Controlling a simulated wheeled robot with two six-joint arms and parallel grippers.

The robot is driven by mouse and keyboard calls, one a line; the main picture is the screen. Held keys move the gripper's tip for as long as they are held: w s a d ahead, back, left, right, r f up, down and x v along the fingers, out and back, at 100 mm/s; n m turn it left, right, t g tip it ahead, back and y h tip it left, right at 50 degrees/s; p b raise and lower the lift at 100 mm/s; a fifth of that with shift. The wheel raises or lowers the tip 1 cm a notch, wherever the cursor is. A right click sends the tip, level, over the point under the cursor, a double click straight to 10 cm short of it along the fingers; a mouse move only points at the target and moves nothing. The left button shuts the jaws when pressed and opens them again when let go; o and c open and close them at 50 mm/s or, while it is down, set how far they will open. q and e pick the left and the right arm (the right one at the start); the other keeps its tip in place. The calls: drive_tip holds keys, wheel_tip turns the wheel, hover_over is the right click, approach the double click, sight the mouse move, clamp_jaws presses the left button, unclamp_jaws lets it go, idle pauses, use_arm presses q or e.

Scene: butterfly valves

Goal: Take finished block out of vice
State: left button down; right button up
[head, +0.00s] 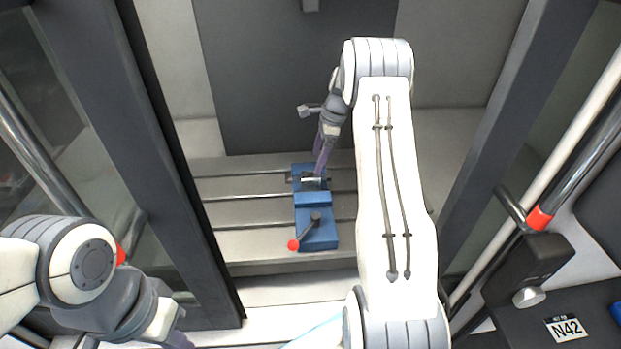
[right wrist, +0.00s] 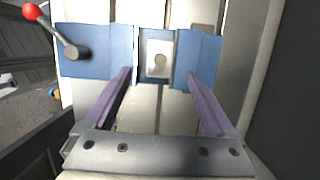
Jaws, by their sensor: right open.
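The blue vice (head: 318,232) stands on the slotted machine table. Its red-knobbed handle is at the front, and the handle also shows at the upper left of the right wrist view (right wrist: 55,35). A pale metal block (head: 314,180) with a round hole sits between the vice jaws; the block is clear in the right wrist view (right wrist: 159,66). My right gripper (head: 319,177) points down at the vice. In the right wrist view its purple fingers (right wrist: 157,76) are open and spread wide, with the block seen between their tips. Contact cannot be told.
The slotted table (head: 250,212) is bare on both sides of the vice. Dark door frames (head: 150,150) stand left and right of the opening. A control panel with an N42 label (head: 567,328) is at the lower right.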

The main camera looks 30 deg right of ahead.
sight(311, 174)
drive_tip(key=p+x, duration=0.3)
drive_tip(key=x, duration=0.3)
drive_tip(key=shift+a+r, duration=0.1)
drive_tip(key=shift+a, duration=0.05)
clamp_jaws()
